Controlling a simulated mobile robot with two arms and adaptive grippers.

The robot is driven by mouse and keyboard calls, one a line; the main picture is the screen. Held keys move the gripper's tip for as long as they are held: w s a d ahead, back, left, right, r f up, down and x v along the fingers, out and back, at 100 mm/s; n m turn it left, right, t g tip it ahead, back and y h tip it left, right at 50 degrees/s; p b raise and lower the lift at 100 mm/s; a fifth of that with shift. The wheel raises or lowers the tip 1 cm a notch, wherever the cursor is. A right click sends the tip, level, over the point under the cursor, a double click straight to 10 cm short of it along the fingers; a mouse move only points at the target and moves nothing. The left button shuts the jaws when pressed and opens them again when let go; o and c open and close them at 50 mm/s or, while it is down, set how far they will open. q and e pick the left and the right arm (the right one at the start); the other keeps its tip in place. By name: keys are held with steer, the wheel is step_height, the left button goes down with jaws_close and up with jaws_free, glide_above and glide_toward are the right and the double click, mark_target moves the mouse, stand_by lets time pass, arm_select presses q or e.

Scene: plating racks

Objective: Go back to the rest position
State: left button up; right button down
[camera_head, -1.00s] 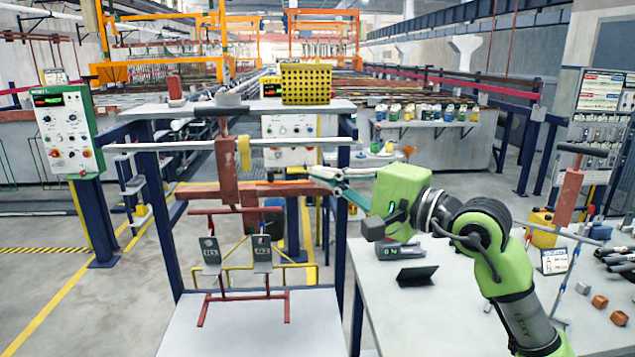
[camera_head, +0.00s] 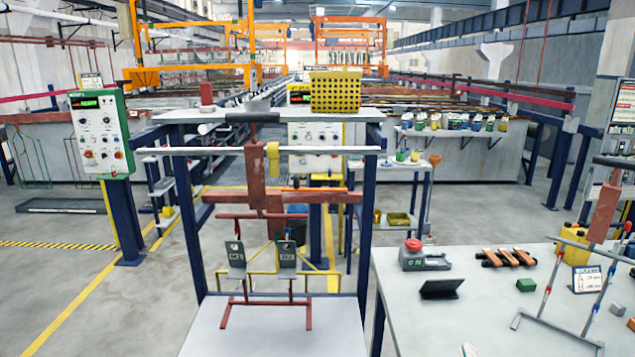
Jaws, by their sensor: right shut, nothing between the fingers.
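Only a small tip of my right gripper (camera_head: 469,350) seems to show, at the bottom edge over the white table (camera_head: 400,300). It is shut and empty, and the rest of that arm is out of the picture. My left gripper is out of view. The red plating rack (camera_head: 255,180) hangs upright in the frame at the centre-left, with two grey tagged plates (camera_head: 236,258) on its lower hooks. No gripper touches it.
A control panel (camera_head: 101,134) stands at left. The table's front middle is clear.

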steer(key=s+a+f+m+g+y, duration=0.25)
steer(key=s+f+m+g, duration=0.3)
steer(key=s+f, duration=0.8)
steer(key=s+a+f+m+g+y, duration=0.1)
steer(key=s+a+f+g, duration=0.1)
steer(key=s+f+g, duration=0.3)
steer(key=s+a+f+m+g+y, duration=0.1)
steer(key=s+a+f, duration=0.2)
steer(key=s, duration=0.4)
step_height(320, 180, down, 25)
steer(key=g, duration=0.1)
steer(key=s+d+f+g, duration=0.1)
steer(key=s+d+f, duration=0.2)
steer(key=s+f, duration=1.4)
steer(key=shift+s+d+n, duration=0.2)
steer(key=shift+s+n, duration=0.15)
steer(key=shift+s, duration=0.4)
steer(key=shift+f+g, duration=0.1)
steer(key=shift+g, duration=0.15)
